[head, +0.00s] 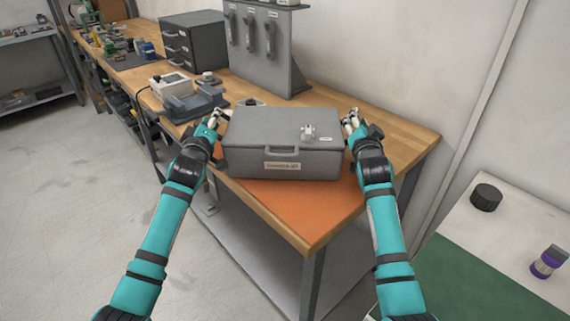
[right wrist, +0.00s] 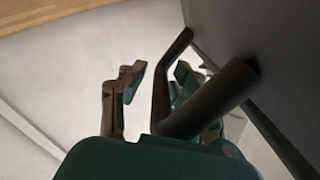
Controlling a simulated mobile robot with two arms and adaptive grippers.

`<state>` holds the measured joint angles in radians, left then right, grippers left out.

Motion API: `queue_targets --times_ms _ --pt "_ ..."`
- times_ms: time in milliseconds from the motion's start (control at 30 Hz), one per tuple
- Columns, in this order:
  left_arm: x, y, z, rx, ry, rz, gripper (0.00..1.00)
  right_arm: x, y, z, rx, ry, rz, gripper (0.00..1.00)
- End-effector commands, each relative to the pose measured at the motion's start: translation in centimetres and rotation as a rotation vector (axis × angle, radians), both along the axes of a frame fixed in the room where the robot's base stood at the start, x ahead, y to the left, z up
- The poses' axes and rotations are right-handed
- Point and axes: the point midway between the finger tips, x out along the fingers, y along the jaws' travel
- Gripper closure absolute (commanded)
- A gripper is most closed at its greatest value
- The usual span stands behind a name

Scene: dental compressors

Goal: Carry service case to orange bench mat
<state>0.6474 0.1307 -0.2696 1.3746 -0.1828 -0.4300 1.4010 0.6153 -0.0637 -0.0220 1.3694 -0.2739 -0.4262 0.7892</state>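The grey service case (head: 270,129) has a front handle, a label and a small pale fitting on its lid. My right gripper (head: 352,119) is at the right end. In the right wrist view its fingers (right wrist: 160,80) stand apart, with a dark side handle (right wrist: 205,105) of the case (right wrist: 265,50) between them.
Behind the case on the wooden bench (head: 395,128) are a grey tool panel (head: 262,50), a drawer unit (head: 193,40) and a blue-grey device (head: 195,103). At the right, a white table with a green mat (head: 470,275) holds a black round object (head: 486,197) and a purple item (head: 548,261).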

Motion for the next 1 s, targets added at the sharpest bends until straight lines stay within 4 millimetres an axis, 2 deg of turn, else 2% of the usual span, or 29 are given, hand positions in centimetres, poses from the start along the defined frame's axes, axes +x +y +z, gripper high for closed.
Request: queue_targets --times_ms 33,333,467,567,1000 --pt "-0.1 -0.2 -0.7 -0.001 0.013 -0.002 0.62 0.0 0.3 0.1 0.001 -0.002 0.005 0.62" --pt "-0.1 0.1 -0.8 0.000 0.016 0.002 0.62 0.0 0.1 0.0 0.000 -0.001 0.000 0.62" --pt "-0.8 0.1 -0.8 -0.001 0.015 0.003 0.62 0.0 0.0 0.0 0.000 -0.001 0.000 0.62" --pt "-2.1 0.2 -0.8 -0.002 0.015 0.003 0.62 0.0 0.0 0.0 0.000 -0.001 -0.001 0.62" --pt "-10.3 0.7 -0.9 -0.001 0.019 0.002 0.62 0.0 0.0 0.0 0.000 -0.001 -0.001 0.62"
